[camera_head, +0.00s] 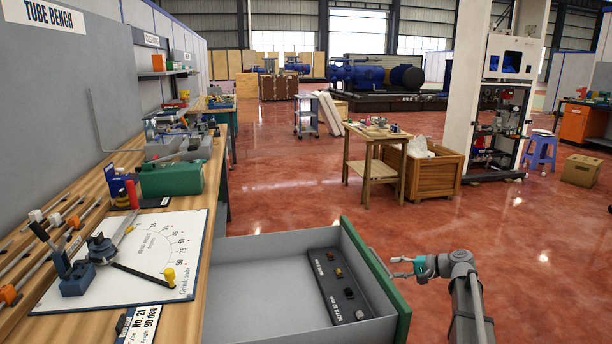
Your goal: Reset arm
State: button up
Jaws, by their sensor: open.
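My gripper (392,268) is at the lower right, at the end of my arm. Its fingers are open and point left toward the green front (372,262) of an open drawer. The fingertips are close to the bar handle (384,266) on that front; I cannot tell whether they touch it. I see nothing held between the fingers. The drawer (262,286) is pulled out from the bench and holds a dark tray (330,275) with a few small parts.
The wooden tube bench (100,325) on the left carries a white bending gauge board (175,240) and a green toolbox (170,178). A wooden table (372,165) and a crate (440,170) stand further back. The red floor (520,250) to the right is mostly clear.

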jog(key=s+d+r+m+h+p, duration=0.1)
jog(key=s+d+r+h+p, duration=0.1)
jog(key=s+d+h+p, duration=0.4)
jog(key=s+a+r+n+g+h+p, duration=0.2)
jog(key=s+a+r+h+p, duration=0.25)
jog(key=s+p, duration=0.3)
jog(key=s+a+r+n+g+h+p, duration=0.25)
jog(key=s+r+p, duration=0.3)
jog(key=p, duration=0.35)
jog(key=s+a+f+n+g, duration=0.1)
jog(key=s+a+n, duration=0.3)
jog(key=a, duration=0.6)
jog(key=shift+s+a+g+y+b, duration=0.3)
jog(key=shift+s+g, duration=0.25)
jog(key=shift+s, duration=0.85)
